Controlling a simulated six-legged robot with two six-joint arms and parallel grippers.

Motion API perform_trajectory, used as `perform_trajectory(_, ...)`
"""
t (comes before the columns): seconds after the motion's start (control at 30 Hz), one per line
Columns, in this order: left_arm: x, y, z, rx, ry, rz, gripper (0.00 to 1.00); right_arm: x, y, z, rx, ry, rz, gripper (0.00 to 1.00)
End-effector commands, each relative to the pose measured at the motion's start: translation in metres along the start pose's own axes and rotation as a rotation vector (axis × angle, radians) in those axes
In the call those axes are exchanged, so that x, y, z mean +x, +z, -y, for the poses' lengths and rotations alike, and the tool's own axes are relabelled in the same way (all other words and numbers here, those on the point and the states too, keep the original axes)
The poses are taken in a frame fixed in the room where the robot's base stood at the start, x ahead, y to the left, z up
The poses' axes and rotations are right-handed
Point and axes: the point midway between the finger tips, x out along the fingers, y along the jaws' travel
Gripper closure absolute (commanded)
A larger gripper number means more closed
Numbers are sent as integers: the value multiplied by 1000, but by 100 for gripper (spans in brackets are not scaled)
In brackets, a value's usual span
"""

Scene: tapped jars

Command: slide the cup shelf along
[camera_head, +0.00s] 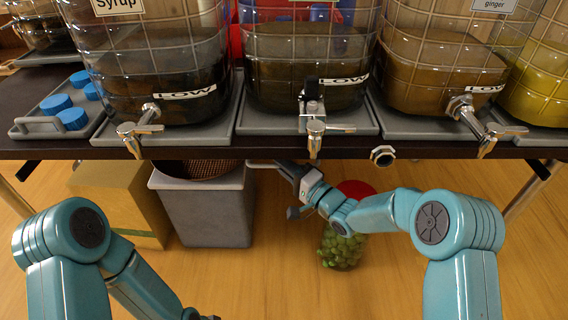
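I cannot pick out a cup shelf for certain. Three tapped jars stand in the middle of the dark table: a left jar (175,62), a middle jar (305,65) and a right jar (440,62), each on a grey base. Their metal taps hang over the front edge. My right gripper (280,188) is under the table edge, beside the grey bin's right side. A short grey bar shows at its upper tip; I cannot tell whether this is a finger or something touched.
Under the table are a cardboard box (125,200), a grey bin (207,212) with brown mesh in it, and a red-lidded jar of green things (342,250), partly behind my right arm. A grey tray (30,126) with blue lids lies at the table's left.

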Motion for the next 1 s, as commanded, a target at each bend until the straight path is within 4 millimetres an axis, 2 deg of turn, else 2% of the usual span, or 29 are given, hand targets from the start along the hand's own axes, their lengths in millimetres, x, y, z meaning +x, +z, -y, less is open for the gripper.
perform_trajectory(0.43, 0, 0, 0, 0, 0, 0, 34, -1, -4, 4, -6, -6, -13, 100)
perform_trajectory(0.47, 0, 0, 0, 0, 0, 0, 34, 0, -4, 4, -5, -6, -14, 80)
perform_trajectory(0.5, 0, 0, 0, 0, 0, 0, 34, 0, -4, 4, -6, -6, -14, 67)
perform_trajectory(0.53, 0, 0, 0, 0, 0, 0, 34, 0, -4, 4, -5, -6, -14, 64)
perform_trajectory(1.0, -2, 1, -1, -1, 0, 3, 34, -4, -5, 0, -1, 3, -12, 64)
